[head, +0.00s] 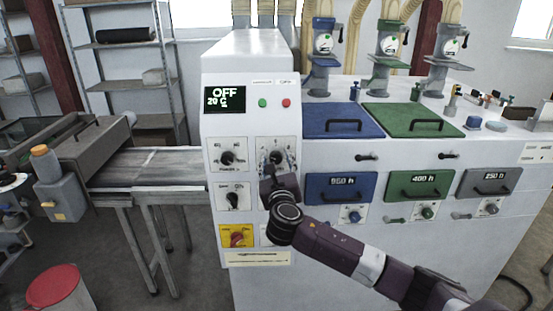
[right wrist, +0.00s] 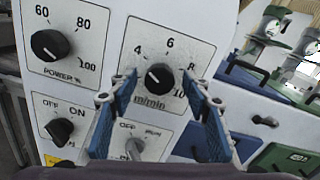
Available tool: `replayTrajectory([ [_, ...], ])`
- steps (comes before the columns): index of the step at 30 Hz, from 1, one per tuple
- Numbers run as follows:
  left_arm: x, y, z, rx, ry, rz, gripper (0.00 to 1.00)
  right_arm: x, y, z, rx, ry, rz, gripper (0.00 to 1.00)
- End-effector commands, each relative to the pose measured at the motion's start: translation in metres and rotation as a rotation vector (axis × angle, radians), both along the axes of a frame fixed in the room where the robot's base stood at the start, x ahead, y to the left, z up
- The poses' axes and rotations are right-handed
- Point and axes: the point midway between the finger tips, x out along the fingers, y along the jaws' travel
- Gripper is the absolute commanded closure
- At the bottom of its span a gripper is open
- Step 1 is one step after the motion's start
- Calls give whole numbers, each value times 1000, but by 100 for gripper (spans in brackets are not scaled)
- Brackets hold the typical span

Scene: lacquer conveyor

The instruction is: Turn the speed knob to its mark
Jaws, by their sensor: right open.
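The speed knob (right wrist: 159,76) is a round black knob on a white plate marked m/min, with 4, 6, 8 and 10 around it. In the right wrist view it sits between the two blue fingertips of my open right gripper (right wrist: 160,82), with a gap visible on each side. Its exact pointer direction is too small to read surely. In the head view my right gripper (head: 273,172) is in front of the speed plate (head: 289,144) and hides its lower part. My left gripper is not in view.
The power knob (right wrist: 50,45) is left of the speed knob. Below are an OFF/ON switch (right wrist: 62,130) and another switch (right wrist: 134,148), close to my fingers. A display (head: 223,98) reads OFF and 20 C. A yellow plate with a red switch (head: 237,236) is lower down.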

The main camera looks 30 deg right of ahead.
Motion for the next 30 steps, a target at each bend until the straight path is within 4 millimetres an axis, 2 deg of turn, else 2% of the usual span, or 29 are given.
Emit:
replayTrajectory([
  [9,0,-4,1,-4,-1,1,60,2,-1,0,0,0,0,57],
  [20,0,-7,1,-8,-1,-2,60,2,-1,0,0,0,0,96],
  [30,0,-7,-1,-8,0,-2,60,1,-1,-1,41,-24,-1,97],
])
